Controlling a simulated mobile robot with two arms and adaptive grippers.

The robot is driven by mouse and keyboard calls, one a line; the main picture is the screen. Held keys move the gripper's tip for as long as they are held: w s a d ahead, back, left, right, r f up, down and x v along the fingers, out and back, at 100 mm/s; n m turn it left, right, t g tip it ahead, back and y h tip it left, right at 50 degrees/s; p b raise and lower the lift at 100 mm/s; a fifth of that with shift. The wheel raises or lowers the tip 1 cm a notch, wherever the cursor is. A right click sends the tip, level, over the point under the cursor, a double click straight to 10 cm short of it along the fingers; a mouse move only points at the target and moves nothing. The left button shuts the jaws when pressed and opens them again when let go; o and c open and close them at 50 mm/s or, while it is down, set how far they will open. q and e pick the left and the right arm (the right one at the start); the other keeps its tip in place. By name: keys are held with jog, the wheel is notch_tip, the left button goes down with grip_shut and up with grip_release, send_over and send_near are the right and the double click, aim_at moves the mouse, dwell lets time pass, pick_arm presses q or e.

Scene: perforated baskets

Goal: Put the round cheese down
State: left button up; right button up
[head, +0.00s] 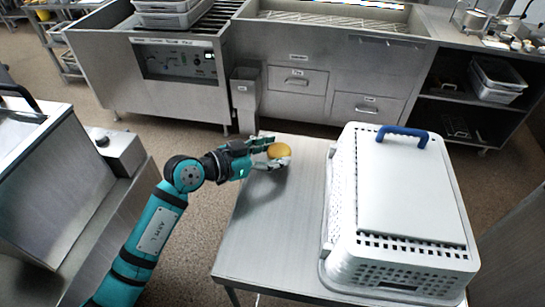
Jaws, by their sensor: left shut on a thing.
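The round cheese (279,150) is a small yellow-orange disc above the far left part of the metal table (262,234). My left gripper (273,153) is shut on it, with fingers on its far and near sides. A shadow lies on the table below the gripper, and I cannot tell whether the cheese touches the tabletop. My right gripper is not in view.
A white perforated basket (372,262) with a flat lid (405,190) and a blue handle (402,134) fills the right side of the table. The left and front left tabletop is clear. Steel counters with drawers (298,80) stand behind.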

pick_arm(q)
notch_tip(320, 180, down, 2)
jog(key=shift+f, duration=0.1)
jog(key=o, duration=1.2)
jog(key=shift+c, duration=0.2)
jog(key=shift+s+a+r, duration=0.15)
jog(key=shift+r, duration=0.1)
jog(key=p+v, duration=0.8)
jog(key=v, duration=0.3)
jog(key=shift+s+a, duration=0.15)
jog(key=shift+a, duration=0.1)
jog(key=shift+r, duration=0.1)
